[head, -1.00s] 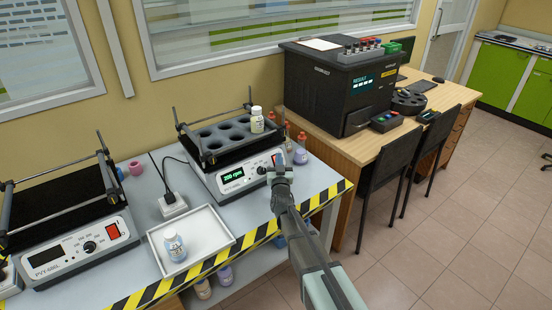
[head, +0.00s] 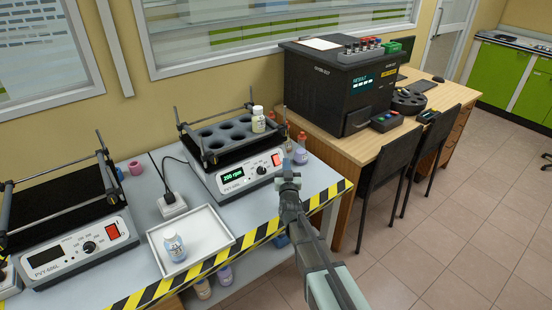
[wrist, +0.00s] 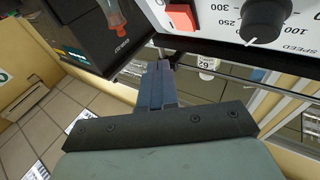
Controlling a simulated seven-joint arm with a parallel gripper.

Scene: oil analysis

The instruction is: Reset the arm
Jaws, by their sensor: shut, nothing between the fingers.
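My gripper (head: 288,163) is in front of the right shaker (head: 243,178), just right of its red switch and knob. Its two fingers (wrist: 156,82) are pressed together in the wrist view with nothing between them. The gripper looks apart from the shaker's panel. The shaker's display reads 200 rpm in green. A white-capped bottle (head: 258,120) stands at the right rear of its rack. In the wrist view, the panel with red switch (wrist: 181,17) and speed knob (wrist: 263,20) shows at the upper right.
A white tray (head: 208,222) holds a bottle (head: 174,246) on the bench. A second shaker (head: 75,245) stands at the left with a dark display. A black analyzer (head: 330,85) sits on the wooden desk, with chairs (head: 388,180) in front. Open floor lies at the right.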

